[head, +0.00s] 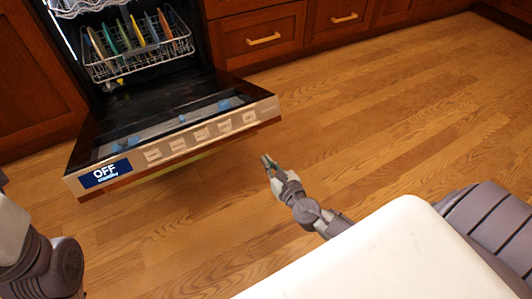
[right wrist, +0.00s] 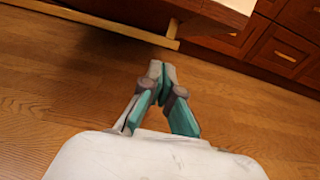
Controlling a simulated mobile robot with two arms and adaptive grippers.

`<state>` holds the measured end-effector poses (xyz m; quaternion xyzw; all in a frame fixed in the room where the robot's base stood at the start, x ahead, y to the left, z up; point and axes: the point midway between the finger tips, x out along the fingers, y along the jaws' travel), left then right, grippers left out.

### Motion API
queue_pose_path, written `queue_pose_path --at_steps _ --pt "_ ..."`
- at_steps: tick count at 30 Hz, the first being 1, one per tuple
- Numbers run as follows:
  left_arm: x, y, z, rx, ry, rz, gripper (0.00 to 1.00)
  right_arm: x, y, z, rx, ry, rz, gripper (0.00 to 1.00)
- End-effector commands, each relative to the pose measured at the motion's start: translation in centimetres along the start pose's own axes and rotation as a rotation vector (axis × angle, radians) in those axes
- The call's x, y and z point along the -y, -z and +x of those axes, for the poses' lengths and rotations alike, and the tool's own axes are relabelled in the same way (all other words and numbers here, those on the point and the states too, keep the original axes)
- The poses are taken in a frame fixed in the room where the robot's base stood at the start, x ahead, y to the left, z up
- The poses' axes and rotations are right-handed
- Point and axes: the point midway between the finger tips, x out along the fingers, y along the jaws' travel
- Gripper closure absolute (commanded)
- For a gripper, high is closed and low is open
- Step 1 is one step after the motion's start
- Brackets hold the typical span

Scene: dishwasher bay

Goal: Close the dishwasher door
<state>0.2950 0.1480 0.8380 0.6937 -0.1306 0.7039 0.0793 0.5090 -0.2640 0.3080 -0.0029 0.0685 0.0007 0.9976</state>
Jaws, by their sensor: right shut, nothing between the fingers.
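The dishwasher door (head: 175,130) is swung down and stands open in the head view, with its inner side facing up. Its front edge has a row of buttons and a blue panel reading "OFF". My right gripper (head: 268,163) is shut and empty, just below and to the right of the door's right corner, and apart from it. In the right wrist view the shut fingertips (right wrist: 160,70) point toward the underside of the door (right wrist: 215,12). On the left of the head view a part of my left arm shows, but its gripper does not.
A dish rack (head: 140,55) with several coloured plates sits inside the dishwasher. Wooden cabinets with drawers (head: 262,32) line the back wall, with bar handles. The wooden floor (head: 400,110) to the right of the door is clear.

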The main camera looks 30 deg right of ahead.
Motion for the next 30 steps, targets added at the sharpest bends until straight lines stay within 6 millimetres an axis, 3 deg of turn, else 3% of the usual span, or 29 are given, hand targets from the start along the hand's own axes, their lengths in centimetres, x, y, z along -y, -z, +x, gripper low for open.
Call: queue_pose_path --at_steps 13,15,19,30 --pt "-0.2 0.4 0.7 -0.054 -0.022 0.008 1.0 0.0 0.1 9.2 0.001 0.001 0.006 1.0" --pt "-0.1 0.0 1.1 -0.021 -0.012 0.005 1.0 0.0 -1.9 9.2 0.0 0.0 0.006 1.0" --pt "0.0 -0.2 0.4 0.006 -0.001 0.001 1.0 0.1 -3.3 9.6 0.0 0.0 0.004 1.0" --pt "0.1 -0.3 -0.3 0.023 0.006 -0.002 1.0 0.1 -3.9 9.9 -0.002 0.001 0.006 1.0"
